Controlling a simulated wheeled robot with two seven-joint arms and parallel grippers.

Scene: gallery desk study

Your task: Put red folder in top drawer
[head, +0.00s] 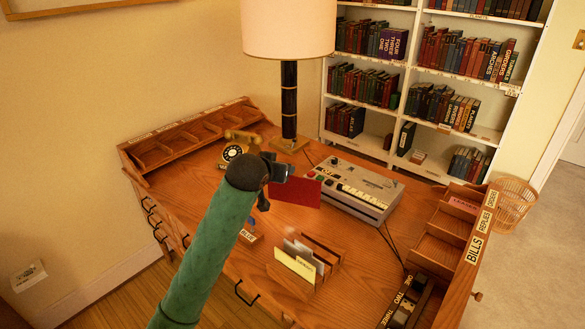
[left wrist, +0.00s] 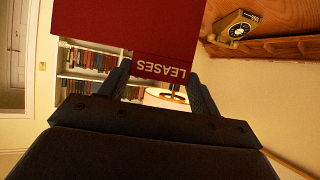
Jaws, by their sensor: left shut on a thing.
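The red folder (head: 297,191) is held above the desk by my left gripper (head: 273,186). In the left wrist view the red folder (left wrist: 135,22) shows a tab reading LEASES, upside down in the picture, between the fingers of my left gripper (left wrist: 160,75). Dark drawer handles (head: 150,212) show along the desk's left side, and another handle (head: 246,294) is at its near edge. These drawers look shut; I cannot tell which is the top drawer. My right gripper is not in view.
A wooden sorter (head: 290,285) with a yellow folder and papers stands below the held folder in the picture. A grey machine (head: 352,190), a telephone (head: 236,146) and a lamp (head: 289,100) stand behind. Labelled trays (head: 440,240) line the desk's right. Bare desktop lies left of the arm.

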